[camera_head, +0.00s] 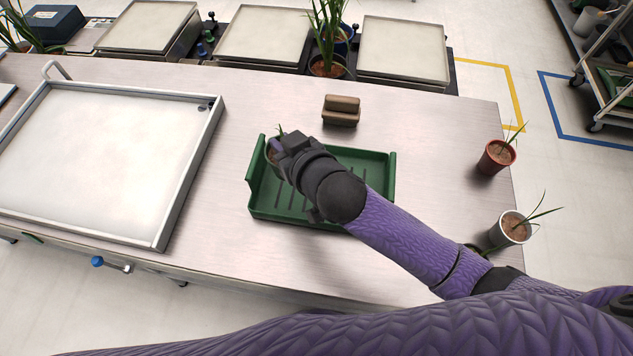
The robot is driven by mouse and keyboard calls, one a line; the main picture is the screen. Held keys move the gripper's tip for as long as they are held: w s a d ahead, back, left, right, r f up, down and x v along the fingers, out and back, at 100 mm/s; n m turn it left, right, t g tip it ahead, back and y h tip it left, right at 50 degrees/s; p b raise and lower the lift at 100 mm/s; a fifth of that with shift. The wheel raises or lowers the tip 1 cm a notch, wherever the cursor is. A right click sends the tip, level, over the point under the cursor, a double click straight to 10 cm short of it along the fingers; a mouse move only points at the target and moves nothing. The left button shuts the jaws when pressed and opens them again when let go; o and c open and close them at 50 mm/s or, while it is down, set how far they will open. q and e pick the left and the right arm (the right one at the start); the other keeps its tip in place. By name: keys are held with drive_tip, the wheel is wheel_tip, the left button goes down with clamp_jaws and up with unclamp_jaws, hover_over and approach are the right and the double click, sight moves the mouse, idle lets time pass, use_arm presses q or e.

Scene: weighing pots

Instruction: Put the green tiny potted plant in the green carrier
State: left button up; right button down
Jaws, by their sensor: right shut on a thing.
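The green carrier (350,166) is a shallow slatted tray near the middle of the table. My right gripper (277,149) is over the carrier's left end, shut on a small potted plant (281,129). Only a few leaf tips and a bit of the pot show beside the gripper, at the carrier's left wall. The gripper and wrist hide the rest, so I cannot tell whether the pot touches the carrier's floor. My right forearm covers the carrier's front right part. My left gripper is not in view.
A large white tray scale (95,150) fills the table's left. A brown block (341,110) sits behind the carrier. A red pot (495,157) and a white pot (513,228) stand at the right edge. The table between carrier and red pot is clear.

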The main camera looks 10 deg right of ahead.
wheel_tip(320, 180, down, 11)
drive_tip(key=b, duration=0.5)
drive_tip(key=shift+r, duration=0.3)
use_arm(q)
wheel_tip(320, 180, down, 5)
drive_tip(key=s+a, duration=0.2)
use_arm(e)
drive_tip(key=c, duration=0.7)
unclamp_jaws()
drive_tip(key=shift+o, duration=0.2)
drive_tip(key=shift+s+d+r, duration=0.1)
drive_tip(key=shift+s+r, duration=0.15)
drive_tip(key=shift+s, duration=0.05)
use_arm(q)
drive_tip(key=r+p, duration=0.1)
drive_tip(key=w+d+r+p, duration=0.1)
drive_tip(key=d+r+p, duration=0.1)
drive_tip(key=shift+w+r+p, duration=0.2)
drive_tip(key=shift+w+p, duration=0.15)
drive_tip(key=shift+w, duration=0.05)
use_arm(e)
drive_tip(key=v, duration=1.1)
drive_tip(key=shift+d, duration=0.2)
